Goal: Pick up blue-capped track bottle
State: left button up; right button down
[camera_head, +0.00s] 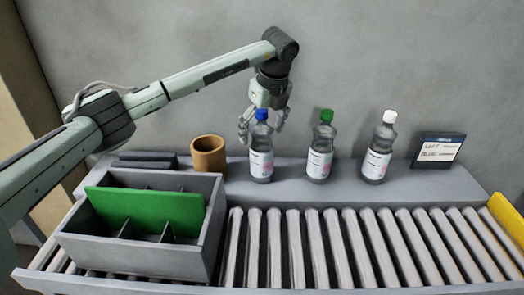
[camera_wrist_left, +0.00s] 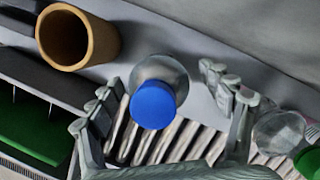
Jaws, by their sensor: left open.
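The blue-capped bottle (camera_head: 261,150) stands upright on the grey ledge, leftmost of three clear bottles with white labels. My left gripper (camera_head: 262,128) is open above and around its cap, with the fingers pointing down. In the left wrist view the blue cap (camera_wrist_left: 153,104) lies between the two spread fingers (camera_wrist_left: 165,115), with a gap on each side. I cannot tell whether a finger touches the bottle. My right gripper is not in either view.
A green-capped bottle (camera_head: 320,150) and a white-capped bottle (camera_head: 379,150) stand to the right, then a small sign (camera_head: 437,149). A brown cup (camera_head: 209,156) stands left. A grey divided crate (camera_head: 140,255) with a green panel (camera_head: 140,209) sits on the roller conveyor (camera_head: 330,250), whose right part is clear.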

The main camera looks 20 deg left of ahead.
pick_arm(q)
jog(key=x, duration=0.3)
jog(key=shift+a+f, duration=0.1)
jog(key=shift+f, duration=0.1)
jog(key=shift+r, duration=0.1)
jog(key=c, duration=1.7)
